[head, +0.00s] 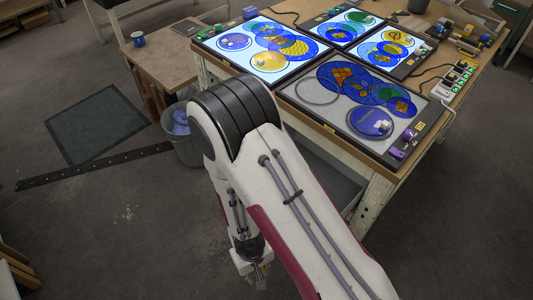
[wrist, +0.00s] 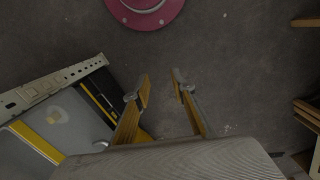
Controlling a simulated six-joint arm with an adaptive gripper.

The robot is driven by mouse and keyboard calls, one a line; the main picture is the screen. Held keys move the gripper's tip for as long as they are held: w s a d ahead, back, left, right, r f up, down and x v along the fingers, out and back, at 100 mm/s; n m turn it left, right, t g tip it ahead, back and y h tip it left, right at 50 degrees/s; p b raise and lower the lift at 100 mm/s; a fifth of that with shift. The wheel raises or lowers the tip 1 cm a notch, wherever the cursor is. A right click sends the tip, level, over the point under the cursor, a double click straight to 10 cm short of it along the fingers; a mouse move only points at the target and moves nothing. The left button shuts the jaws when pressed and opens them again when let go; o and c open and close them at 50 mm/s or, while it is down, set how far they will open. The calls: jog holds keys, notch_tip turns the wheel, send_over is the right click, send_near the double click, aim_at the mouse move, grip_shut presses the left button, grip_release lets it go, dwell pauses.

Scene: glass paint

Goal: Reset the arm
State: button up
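My arm reaches up and bends over in the middle of the head view. Its end hangs low over the floor, with my gripper (head: 262,284) small at the lower middle, in front of the workbench and below its top. In the wrist view my gripper (wrist: 162,84) shows two yellow-sided fingers with a clear gap between their tips. Nothing is between them, only grey floor (wrist: 230,60) beyond.
The workbench (head: 375,190) carries three lit glass panels and one unlit panel (head: 350,125) with a blue oval piece (head: 368,121). A grey bin (head: 187,150), side table (head: 165,65) and dark mat (head: 95,122) stand left. Open floor surrounds my gripper.

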jog(key=d+r+m+g+y, duration=0.1)
jog(key=d+r, duration=0.2)
jog(key=r, duration=0.8)
jog(key=d+r+m, duration=0.1)
jog(key=d+r, duration=0.1)
jog(key=r, duration=0.9)
jog(key=s+d+r+m+t, duration=0.1)
jog(key=d+r+t, duration=0.1)
jog(key=d+r, duration=0.3)
jog(key=d+r+m+t, duration=0.1)
jog(key=d+r, duration=0.4)
jog(key=r, duration=0.5)
jog(key=s+d+r+m+t, duration=0.1)
jog(key=d+r+t, duration=0.3)
jog(key=r, duration=0.4)
jog(key=shift+s+d+r+m, duration=0.3)
jog(key=shift+s+d+m, duration=0.05)
jog(key=shift+d+m, duration=0.1)
